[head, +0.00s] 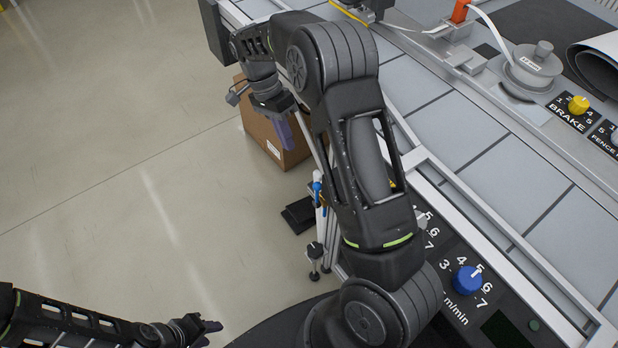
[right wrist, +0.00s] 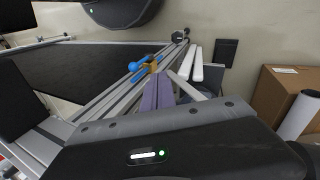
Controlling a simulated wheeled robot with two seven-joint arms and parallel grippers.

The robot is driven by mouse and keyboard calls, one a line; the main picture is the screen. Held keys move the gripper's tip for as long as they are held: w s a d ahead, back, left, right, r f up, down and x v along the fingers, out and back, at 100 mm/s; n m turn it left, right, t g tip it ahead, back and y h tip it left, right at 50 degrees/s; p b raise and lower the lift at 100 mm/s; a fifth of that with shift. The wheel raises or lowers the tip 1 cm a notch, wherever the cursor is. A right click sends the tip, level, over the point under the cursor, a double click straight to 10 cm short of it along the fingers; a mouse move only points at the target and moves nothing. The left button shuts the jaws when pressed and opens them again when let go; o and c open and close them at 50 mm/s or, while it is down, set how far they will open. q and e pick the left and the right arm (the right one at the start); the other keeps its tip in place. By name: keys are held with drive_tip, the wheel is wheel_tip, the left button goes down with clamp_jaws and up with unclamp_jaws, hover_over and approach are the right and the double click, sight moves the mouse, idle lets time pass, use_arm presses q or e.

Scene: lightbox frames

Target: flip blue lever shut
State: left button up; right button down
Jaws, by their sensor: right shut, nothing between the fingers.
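The blue lever (right wrist: 141,63) shows in the right wrist view beside a yellow part on the grey rails, just past my fingertips. In the head view a small blue part (head: 317,186), likely the same lever, shows at the machine's edge, partly hidden by my right arm. My right gripper (head: 285,133) points down over the side of the machine, shut and empty. Its purple fingers also show in the right wrist view (right wrist: 158,92), apart from the lever as far as I can tell. My left gripper (head: 211,328) is low at the left, over the floor; its opening is unclear.
A cardboard box (head: 262,136) stands on the floor behind my right gripper. The machine's grey top (head: 490,160) fills the right side, with a blue dial (head: 467,280) and a yellow brake knob (head: 578,104). Open floor (head: 120,150) lies at the left.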

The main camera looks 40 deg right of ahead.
sight(317, 194)
drive_tip(key=shift+f, duration=0.1)
drive_tip(key=s+d+f+p, duration=0.1)
drive_tip(key=s+f+p, duration=0.1)
drive_tip(key=s+f, duration=0.5)
drive_tip(key=shift+x, duration=1.15)
